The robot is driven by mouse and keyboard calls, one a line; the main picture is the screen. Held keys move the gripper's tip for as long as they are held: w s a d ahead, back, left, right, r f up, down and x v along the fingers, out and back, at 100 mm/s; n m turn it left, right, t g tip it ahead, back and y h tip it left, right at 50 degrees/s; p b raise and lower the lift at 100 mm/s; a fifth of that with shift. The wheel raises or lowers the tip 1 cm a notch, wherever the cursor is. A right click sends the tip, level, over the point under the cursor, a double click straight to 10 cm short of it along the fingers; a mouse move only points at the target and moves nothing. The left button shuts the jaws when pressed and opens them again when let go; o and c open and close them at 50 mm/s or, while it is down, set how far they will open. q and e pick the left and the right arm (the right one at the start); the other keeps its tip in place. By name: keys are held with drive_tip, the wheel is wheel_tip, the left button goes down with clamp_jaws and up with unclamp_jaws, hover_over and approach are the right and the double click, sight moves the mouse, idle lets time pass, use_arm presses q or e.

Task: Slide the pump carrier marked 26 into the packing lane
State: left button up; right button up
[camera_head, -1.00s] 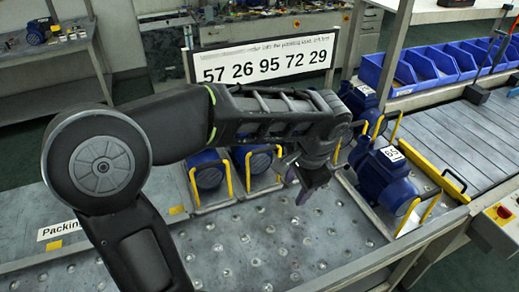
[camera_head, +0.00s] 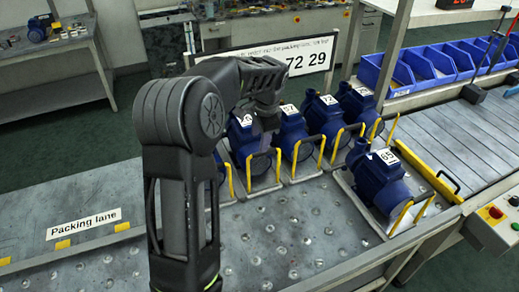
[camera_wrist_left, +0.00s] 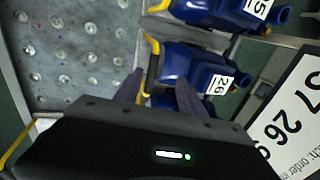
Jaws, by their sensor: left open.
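The pump carrier marked 26 (camera_wrist_left: 218,85) shows in the left wrist view as a blue pump with a white label and a yellow handle. In the head view it appears to be the pump (camera_head: 246,138) just left of my left wrist, partly covered by my arm. My left gripper (camera_wrist_left: 158,85) is open, its two fingers on either side of the yellow handle's end; contact cannot be told. In the head view the gripper (camera_head: 270,117) is mostly hidden. The packing lane (camera_head: 85,224) is the grey surface at left with a label. My right gripper is out of view.
Another pump, its label ending in 5 (camera_wrist_left: 260,12), stands beside it. Further pumps (camera_head: 295,135) stand to the right, with one carrier (camera_head: 380,180) nearer the front. The number board (camera_head: 312,58) stands behind. The studded deck (camera_head: 290,235) in front is clear.

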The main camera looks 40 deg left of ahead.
sight(259, 154)
use_arm(q)
drive_tip(key=b+x, duration=0.1)
drive_tip(key=x, duration=0.1)
drive_tip(key=b+x, duration=0.2)
drive_tip(key=d+b+x, duration=0.1)
drive_tip(key=x, duration=0.1)
drive_tip(key=shift+s+d+f, duration=0.1)
drive_tip(key=shift+s+f, duration=0.15)
drive_tip(key=shift+s, duration=0.05)
drive_tip(key=shift+w+f+b, duration=0.1)
drive_tip(key=shift+f+b, duration=0.35)
drive_tip(key=shift+f, duration=0.1)
clamp_jaws()
